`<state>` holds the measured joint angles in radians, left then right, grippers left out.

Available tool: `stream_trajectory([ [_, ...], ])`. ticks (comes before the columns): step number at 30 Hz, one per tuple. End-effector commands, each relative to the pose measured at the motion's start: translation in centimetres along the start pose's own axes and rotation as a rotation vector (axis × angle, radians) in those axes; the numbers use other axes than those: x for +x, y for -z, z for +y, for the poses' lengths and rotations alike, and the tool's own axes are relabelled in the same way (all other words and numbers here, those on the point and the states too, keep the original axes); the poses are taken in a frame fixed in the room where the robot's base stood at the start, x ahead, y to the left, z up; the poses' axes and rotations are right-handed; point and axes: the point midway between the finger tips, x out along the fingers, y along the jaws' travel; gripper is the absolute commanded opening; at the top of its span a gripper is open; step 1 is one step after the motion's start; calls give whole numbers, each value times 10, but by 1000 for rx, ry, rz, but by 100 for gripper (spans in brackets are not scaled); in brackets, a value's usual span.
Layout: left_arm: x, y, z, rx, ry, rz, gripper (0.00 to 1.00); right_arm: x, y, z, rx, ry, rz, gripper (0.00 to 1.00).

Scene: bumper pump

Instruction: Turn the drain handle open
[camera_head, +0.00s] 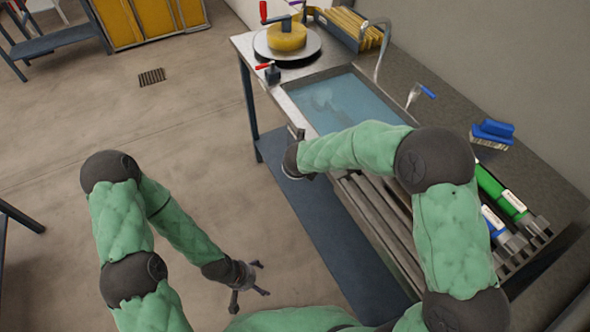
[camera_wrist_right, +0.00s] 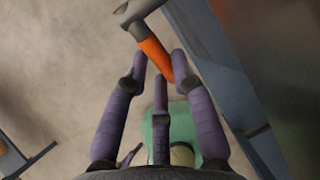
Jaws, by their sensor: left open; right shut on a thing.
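The drain handle is an orange bar (camera_wrist_right: 153,53) on a grey pipe fitting (camera_wrist_right: 137,10) in the right wrist view. My right gripper (camera_wrist_right: 158,80) is shut on the orange bar, with its purple fingers around it. In the head view my right arm reaches to the front side of the sink, and the black wrist (camera_head: 292,160) hides the handle. The sink basin (camera_head: 281,93) holds bluish water. My left gripper (camera_head: 250,284) is open and empty over the floor at lower middle, away from the bench.
The bench carries a wheel with a yellow disc (camera_head: 286,39) and red crank, a small red lever (camera_head: 264,66), a blue brush (camera_head: 491,132) and a green tool (camera_head: 499,192). A blue lower shelf (camera_head: 327,236) lies below.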

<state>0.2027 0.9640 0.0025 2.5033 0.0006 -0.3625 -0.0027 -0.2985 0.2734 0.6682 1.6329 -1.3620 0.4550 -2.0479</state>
Motion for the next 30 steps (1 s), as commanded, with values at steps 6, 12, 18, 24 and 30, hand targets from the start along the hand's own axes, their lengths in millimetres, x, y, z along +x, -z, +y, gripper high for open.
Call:
stream_trajectory([
  [6,3,0,-1,0,0,0,90,4,2,1,11,-2,-63,0],
  [12,4,0,-1,0,0,1,90,5,2,1,19,-1,-97,0],
  [18,4,0,-1,0,0,0,90,6,2,1,22,-1,-110,0],
  [24,4,0,-1,0,0,0,90,6,2,2,22,-1,-112,0],
  [30,4,0,-1,0,0,0,90,6,2,2,22,-1,-111,31],
])
